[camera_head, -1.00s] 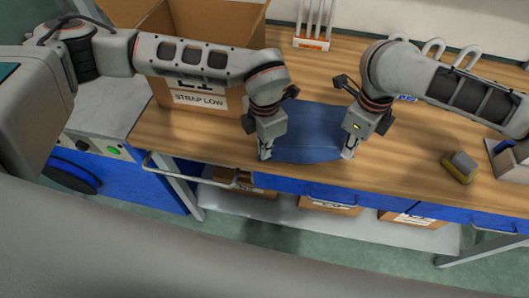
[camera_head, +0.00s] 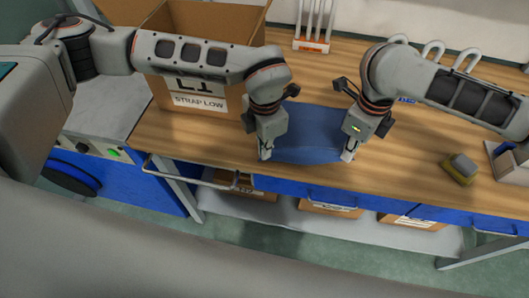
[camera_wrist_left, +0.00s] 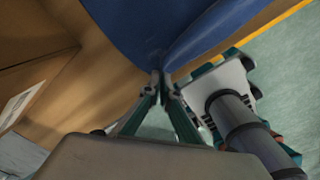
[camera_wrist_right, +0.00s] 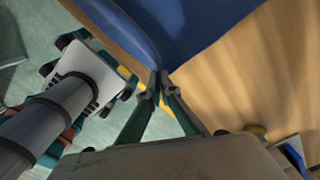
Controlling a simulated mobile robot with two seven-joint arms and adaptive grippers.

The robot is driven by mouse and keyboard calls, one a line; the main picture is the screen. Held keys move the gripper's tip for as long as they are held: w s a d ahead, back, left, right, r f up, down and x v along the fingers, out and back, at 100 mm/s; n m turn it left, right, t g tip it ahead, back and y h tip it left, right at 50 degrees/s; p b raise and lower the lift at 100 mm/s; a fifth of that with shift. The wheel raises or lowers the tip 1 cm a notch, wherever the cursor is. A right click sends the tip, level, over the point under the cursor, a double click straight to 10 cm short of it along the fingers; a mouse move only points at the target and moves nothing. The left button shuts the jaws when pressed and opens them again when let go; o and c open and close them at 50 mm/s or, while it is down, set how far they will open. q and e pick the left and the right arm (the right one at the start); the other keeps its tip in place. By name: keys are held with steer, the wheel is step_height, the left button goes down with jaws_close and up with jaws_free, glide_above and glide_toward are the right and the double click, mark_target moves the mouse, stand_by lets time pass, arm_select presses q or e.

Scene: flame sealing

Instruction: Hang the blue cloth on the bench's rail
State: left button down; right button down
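The blue cloth (camera_head: 308,136) lies on the wooden bench top near its front edge, spread between my two grippers. My left gripper (camera_head: 265,154) is at the cloth's left front corner; in the left wrist view its fingertips (camera_wrist_left: 161,76) are closed together on the cloth's edge (camera_wrist_left: 190,30). My right gripper (camera_head: 348,154) is at the right front corner; in the right wrist view its fingertips (camera_wrist_right: 159,76) are closed on the cloth's edge (camera_wrist_right: 190,25). The rail (camera_head: 190,178) is a metal bar along the bench's front, left of the cloth.
A cardboard box (camera_head: 200,100) stands on the bench behind my left arm. A yellow-grey sponge (camera_head: 461,168) and a grey tray (camera_head: 508,160) are at the right. A white rack (camera_head: 312,38) stands at the back. Boxes (camera_head: 330,208) sit on the shelf below.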

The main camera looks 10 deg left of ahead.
arm_select(q)
steer(key=shift+r, duration=2)
